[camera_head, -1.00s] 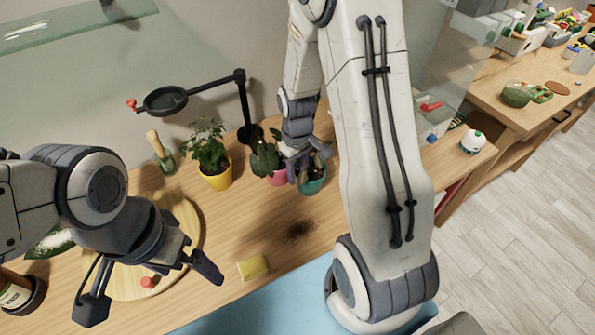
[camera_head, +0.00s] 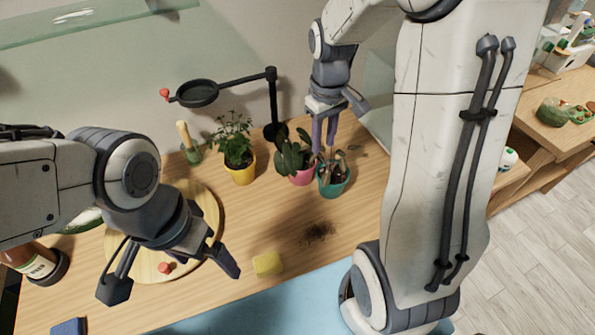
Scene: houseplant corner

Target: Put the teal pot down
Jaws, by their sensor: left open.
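The teal pot (camera_head: 331,189) holds a small plant and brown stems. It stands upright on the wooden table, right beside the pink pot (camera_head: 302,176). My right gripper (camera_head: 325,150) points down just above and behind the teal pot's plant. Its fingers show a gap between them and do not hold the pot; their tips are partly lost among the leaves. My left gripper (camera_head: 172,280) is open and empty, over the round wooden board (camera_head: 207,205) at the front left.
A yellow pot (camera_head: 242,174) with a plant stands left of the pink pot. A black stand with a ring arm (camera_head: 272,100) rises behind. A yellow sponge (camera_head: 267,264) and spilled soil (camera_head: 318,232) lie in front.

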